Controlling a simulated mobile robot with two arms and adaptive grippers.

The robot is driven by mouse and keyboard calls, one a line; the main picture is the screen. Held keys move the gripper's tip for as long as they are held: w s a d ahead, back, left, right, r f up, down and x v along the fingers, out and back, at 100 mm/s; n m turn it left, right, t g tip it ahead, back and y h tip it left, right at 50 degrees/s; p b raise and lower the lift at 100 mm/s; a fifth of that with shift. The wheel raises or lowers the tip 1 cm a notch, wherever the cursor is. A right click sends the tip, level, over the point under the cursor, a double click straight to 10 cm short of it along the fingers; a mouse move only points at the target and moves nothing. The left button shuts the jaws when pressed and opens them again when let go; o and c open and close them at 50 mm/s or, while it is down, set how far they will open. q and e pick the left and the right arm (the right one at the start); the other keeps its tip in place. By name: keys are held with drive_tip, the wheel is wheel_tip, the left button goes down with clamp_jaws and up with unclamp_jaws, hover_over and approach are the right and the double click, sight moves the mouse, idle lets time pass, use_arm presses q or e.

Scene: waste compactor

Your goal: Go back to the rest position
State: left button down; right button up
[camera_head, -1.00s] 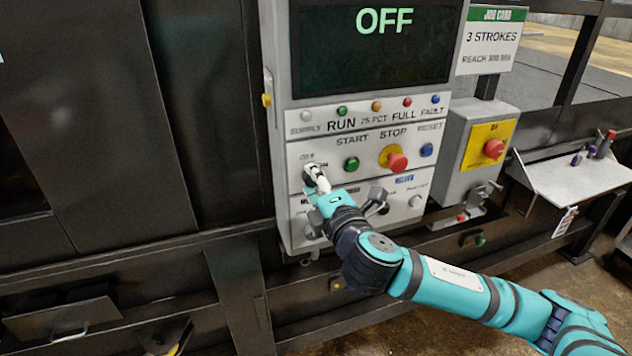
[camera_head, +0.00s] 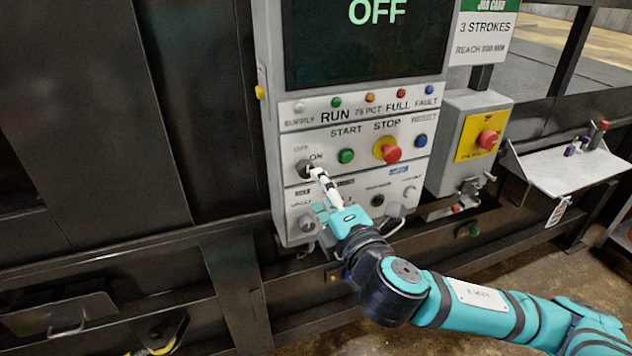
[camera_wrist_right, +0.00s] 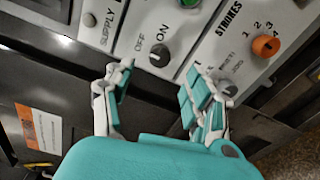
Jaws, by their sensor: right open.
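My right gripper (camera_head: 322,190) is in front of the lower left part of the grey control panel (camera_head: 268,130). In the right wrist view my right gripper (camera_wrist_right: 152,85) is open, its two fingers apart with nothing between them. The black OFF/ON knob (camera_wrist_right: 160,52) lies ahead of the fingertips, apart from them. In the head view this knob (camera_head: 303,169) shows just left of and above the fingertips. The panel's screen (camera_head: 365,45) reads OFF. My left gripper is in neither view.
A green START button (camera_head: 346,156) and a red STOP button (camera_head: 391,150) sit right of the knob. A grey box with a red button (camera_head: 487,139) is further right, then a small shelf (camera_head: 570,172). Several lower knobs and switches are close to my right gripper.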

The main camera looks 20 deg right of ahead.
drive_tip(key=shift+s, duration=0.3)
